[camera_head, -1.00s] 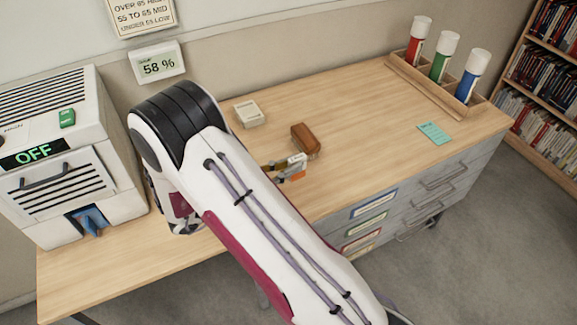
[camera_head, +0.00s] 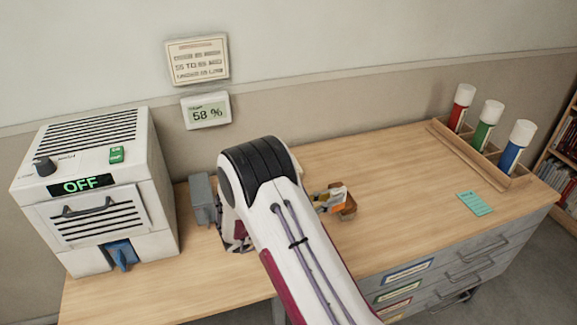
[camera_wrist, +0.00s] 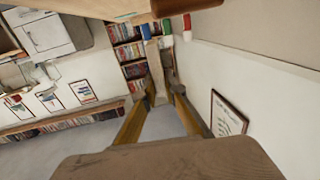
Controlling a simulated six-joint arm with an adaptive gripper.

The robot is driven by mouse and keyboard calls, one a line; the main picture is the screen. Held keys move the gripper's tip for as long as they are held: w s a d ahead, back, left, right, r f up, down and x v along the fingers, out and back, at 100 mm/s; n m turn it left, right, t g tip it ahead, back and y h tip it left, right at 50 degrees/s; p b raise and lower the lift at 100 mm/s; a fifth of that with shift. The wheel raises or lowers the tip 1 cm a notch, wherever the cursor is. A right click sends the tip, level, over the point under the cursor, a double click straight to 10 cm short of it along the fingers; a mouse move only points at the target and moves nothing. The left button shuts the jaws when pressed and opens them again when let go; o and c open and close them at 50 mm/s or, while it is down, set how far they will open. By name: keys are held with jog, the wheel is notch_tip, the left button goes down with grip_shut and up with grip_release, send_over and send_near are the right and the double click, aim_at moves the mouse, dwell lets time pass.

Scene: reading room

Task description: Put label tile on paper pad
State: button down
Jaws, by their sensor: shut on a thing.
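A flat teal pad with faint lines (camera_head: 475,203), which looks like the paper pad, lies on the desk near the front right, well apart from my gripper.
A brown block (camera_head: 349,211) is close beside my gripper and partly covered by it. A rack (camera_head: 480,163) with red, green and blue tubes stands at the back right. A white machine (camera_head: 95,190) and a grey box (camera_head: 202,198) stand left. The desk (camera_head: 400,170) between gripper and rack is clear.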

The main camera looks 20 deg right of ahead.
jog(key=w+a+r+n+t+y, duration=0.1)
jog(key=w+n+t, duration=0.1)
jog(key=w, duration=0.6)
jog(key=w+a+r+n+t+y, duration=0.1)
jog(key=w+r+n+t+y, duration=0.1)
jog(key=w, duration=0.6)
jog(key=w+a+r+n+t+y, duration=0.1)
jog(key=w+r+n+t+y, duration=0.1)
jog(key=w+t, duration=0.4)
jog(key=w+n, duration=0.1)
jog(key=w, duration=0.1)
jog(key=shift+w, duration=0.3)
jog(key=shift+f, duration=3.15)
jog(key=shift+f, duration=0.1)
jog(key=shift+f, duration=1.8)
jog(key=shift+f, duration=0.1)
